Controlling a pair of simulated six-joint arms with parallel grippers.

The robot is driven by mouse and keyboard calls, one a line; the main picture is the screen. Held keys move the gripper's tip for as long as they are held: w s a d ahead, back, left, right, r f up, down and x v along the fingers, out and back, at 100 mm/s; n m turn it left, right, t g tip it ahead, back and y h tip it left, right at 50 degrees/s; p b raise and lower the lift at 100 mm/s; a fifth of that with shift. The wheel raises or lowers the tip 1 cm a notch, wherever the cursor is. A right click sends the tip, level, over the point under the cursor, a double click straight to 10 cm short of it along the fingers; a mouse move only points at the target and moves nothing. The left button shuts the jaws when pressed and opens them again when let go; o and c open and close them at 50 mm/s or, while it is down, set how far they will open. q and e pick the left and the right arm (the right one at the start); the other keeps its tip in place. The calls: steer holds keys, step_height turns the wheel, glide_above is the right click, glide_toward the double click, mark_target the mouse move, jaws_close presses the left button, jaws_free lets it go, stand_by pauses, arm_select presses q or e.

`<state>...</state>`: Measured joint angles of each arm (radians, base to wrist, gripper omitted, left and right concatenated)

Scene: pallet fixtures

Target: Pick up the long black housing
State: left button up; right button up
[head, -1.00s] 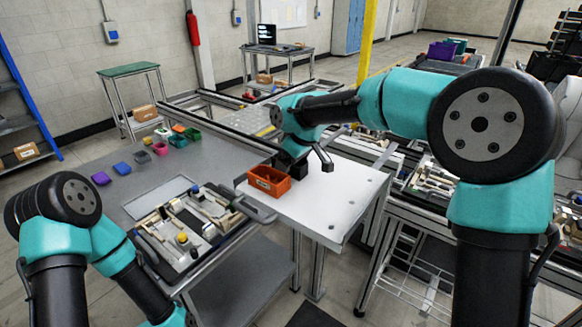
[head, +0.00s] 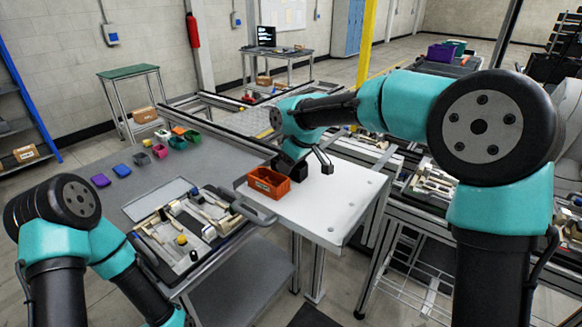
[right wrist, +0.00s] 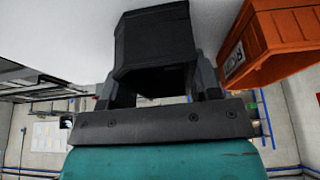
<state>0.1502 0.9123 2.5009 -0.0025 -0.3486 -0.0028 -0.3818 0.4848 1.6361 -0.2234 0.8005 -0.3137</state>
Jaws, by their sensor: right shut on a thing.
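The black housing (right wrist: 155,45) fills the middle of the right wrist view as a dark, boxy, hollow-looking piece. My right gripper (right wrist: 158,72) is shut on it, with one finger on each side. In the head view the housing (head: 297,172) is a small dark shape beside the orange bin, partly hidden by my right wrist. It is over the white tabletop; I cannot tell whether it touches it. My left arm shows at the lower left of the head view, but its gripper is out of the picture.
An orange bin (head: 268,182) stands on the white table (head: 345,205), close beside the housing; it also shows in the right wrist view (right wrist: 272,40). A tray of parts (head: 168,256) lies on the grey cart at left. The white table's right side is clear.

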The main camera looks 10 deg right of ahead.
steer(key=shift+r, duration=0.15)
step_height(320, 180, up, 10)
stand_by(0.4)
steer(key=shift+f, duration=0.2)
